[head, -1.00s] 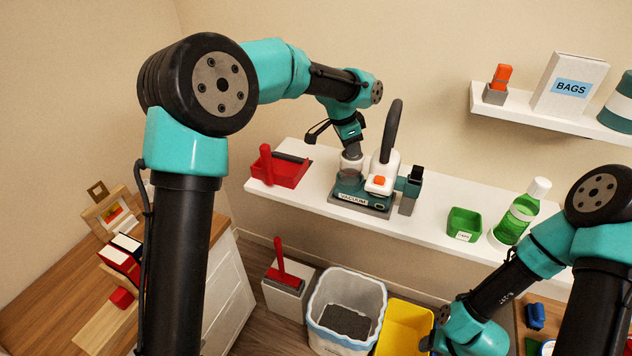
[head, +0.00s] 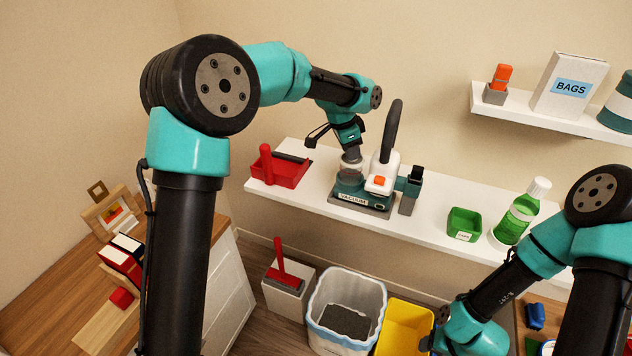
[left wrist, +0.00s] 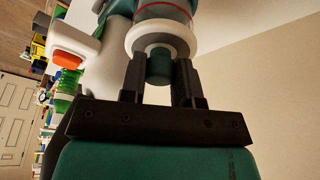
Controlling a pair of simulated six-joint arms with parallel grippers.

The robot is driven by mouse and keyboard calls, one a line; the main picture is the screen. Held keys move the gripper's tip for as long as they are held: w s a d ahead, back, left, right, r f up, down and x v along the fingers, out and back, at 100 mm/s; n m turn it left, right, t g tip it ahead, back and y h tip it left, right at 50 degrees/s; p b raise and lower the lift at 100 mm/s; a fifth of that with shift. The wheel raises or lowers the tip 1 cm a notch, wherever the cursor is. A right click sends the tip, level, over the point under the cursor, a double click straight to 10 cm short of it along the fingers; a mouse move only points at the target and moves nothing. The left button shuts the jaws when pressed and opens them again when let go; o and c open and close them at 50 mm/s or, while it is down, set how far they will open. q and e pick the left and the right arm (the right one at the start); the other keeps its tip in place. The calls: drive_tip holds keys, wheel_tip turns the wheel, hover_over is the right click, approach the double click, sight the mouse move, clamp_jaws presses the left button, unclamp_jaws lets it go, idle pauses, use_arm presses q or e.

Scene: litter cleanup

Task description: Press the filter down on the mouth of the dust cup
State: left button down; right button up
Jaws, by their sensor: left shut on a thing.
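The vacuum (head: 362,198) stands on the white shelf, with a teal and grey body, a dark loop handle and an orange button (head: 379,181). Its dust cup (head: 347,185) is at the body's left side. The filter (head: 350,167) is at the cup's mouth, below my left gripper (head: 350,148). In the left wrist view, my left gripper (left wrist: 159,75) is shut on the filter's teal knob (left wrist: 159,65); its pale rim (left wrist: 160,40) meets or nearly meets the red-lined cup (left wrist: 163,12). I cannot tell whether a gap remains. My right gripper's fingers are out of view.
A red dustpan (head: 292,172) lies left of the vacuum. A green tub (head: 464,223) and a green bottle (head: 516,214) stand to its right on the shelf (head: 435,216). A lined bin (head: 347,302) and a yellow bin (head: 405,325) stand below.

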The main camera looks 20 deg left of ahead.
use_arm(q)
drive_tip(key=c, duration=0.8)
unclamp_jaws()
drive_tip(key=shift+c, duration=1.3)
drive_tip(key=shift+r, duration=0.2)
drive_tip(key=shift+r, duration=0.75)
drive_tip(key=shift+r, duration=0.1)
drive_tip(key=shift+r, duration=2.45)
